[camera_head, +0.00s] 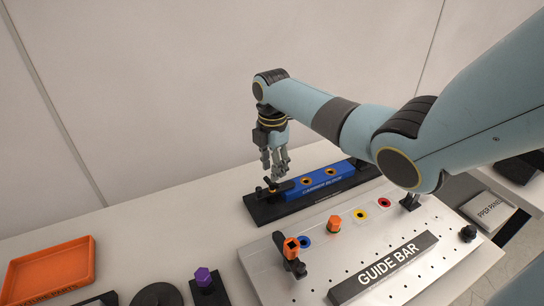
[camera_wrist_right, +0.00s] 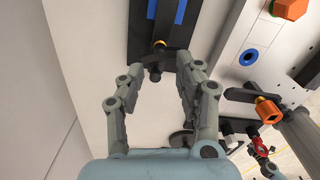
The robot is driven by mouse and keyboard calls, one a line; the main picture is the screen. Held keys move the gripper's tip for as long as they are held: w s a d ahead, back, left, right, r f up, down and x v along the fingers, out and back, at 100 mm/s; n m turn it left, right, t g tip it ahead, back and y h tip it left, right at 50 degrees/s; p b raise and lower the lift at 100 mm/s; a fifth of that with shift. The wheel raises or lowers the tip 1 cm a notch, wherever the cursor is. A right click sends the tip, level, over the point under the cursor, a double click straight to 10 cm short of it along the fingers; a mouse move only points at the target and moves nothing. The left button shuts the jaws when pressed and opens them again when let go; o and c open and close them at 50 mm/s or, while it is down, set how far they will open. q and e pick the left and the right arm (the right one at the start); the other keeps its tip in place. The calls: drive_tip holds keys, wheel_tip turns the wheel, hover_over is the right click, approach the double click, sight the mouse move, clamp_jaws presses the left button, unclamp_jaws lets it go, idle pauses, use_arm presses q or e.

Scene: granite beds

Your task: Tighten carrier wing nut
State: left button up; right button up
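The blue carrier block (camera_head: 325,183) lies on a black base (camera_head: 262,212) behind the metal plate. A dark wing nut (camera_head: 272,188) with a brass-coloured part sits at the block's left end. My right gripper (camera_head: 276,172) points down just above the wing nut. In the right wrist view my right gripper (camera_wrist_right: 160,68) has its fingers spread, and the wing nut (camera_wrist_right: 155,70) shows between and beyond the fingertips. No contact with it is clear.
The metal plate (camera_head: 390,232) in front holds the guide bar (camera_head: 384,270), an orange clamp piece (camera_head: 291,248), an orange hex knob (camera_head: 334,223) and coloured ring holes. An orange tray (camera_head: 48,270) and a purple hex knob (camera_head: 203,276) are at left. The table's back left is clear.

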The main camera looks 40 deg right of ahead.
sight(272, 185)
drive_tip(key=shift+f+b, duration=0.9)
drive_tip(key=shift+f, duration=0.4)
drive_tip(key=shift+c, duration=0.2)
clamp_jaws()
